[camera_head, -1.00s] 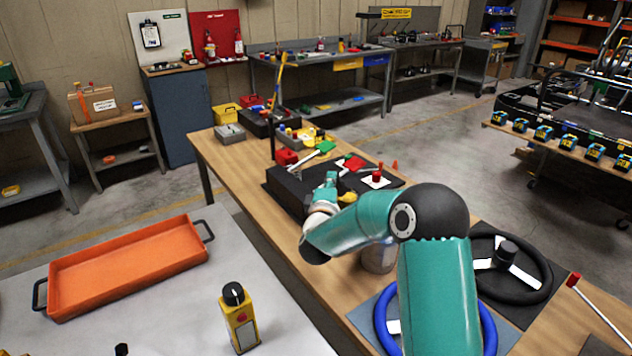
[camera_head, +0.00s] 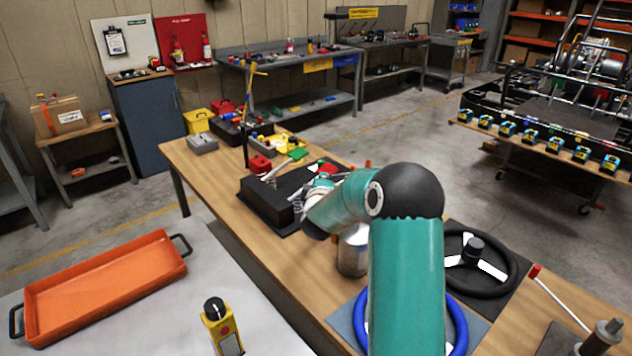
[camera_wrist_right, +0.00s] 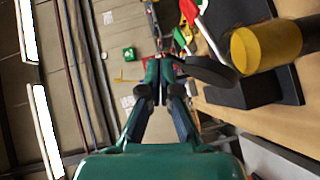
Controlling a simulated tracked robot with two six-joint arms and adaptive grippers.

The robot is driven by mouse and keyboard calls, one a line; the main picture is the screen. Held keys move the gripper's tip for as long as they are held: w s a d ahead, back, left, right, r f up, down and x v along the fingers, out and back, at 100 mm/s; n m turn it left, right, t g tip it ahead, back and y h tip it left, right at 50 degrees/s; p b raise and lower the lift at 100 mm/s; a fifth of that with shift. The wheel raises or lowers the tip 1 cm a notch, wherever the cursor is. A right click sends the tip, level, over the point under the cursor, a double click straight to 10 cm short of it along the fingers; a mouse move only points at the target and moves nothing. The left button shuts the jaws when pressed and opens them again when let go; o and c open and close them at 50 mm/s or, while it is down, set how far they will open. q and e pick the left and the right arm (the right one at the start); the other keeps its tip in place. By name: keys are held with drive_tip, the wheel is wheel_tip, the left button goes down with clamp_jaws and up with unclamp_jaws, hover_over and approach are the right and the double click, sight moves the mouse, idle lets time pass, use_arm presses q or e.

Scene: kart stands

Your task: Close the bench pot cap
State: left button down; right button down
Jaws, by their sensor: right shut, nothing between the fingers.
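My right gripper (camera_head: 322,183) is over the wooden bench, beside a black box, partly hidden by its own arm. In the right wrist view its fingers (camera_wrist_right: 159,72) are together, with nothing between them. Just right of them there is a round black disc (camera_wrist_right: 210,73), which looks like a cap. It seems apart from the fingers. Beyond it is a yellow cylinder (camera_wrist_right: 265,46) on a dark base, likely the pot. I cannot tell how the disc and cylinder are joined. In the head view my arm hides this spot. My left gripper is not in view.
The black box (camera_head: 264,207) stands left of my gripper. A silver can (camera_head: 353,252) is partly behind my arm. Steering wheels, one black (camera_head: 446,272) and one blue (camera_head: 458,322), lie nearer. An orange tray (camera_head: 105,275) and yellow device (camera_head: 222,332) sit on the grey table.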

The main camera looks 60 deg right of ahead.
drive_tip(key=shift+d+f, duration=0.1)
drive_tip(key=shift+d, duration=0.2)
drive_tip(key=shift+s, duration=0.1)
idle(0.4)
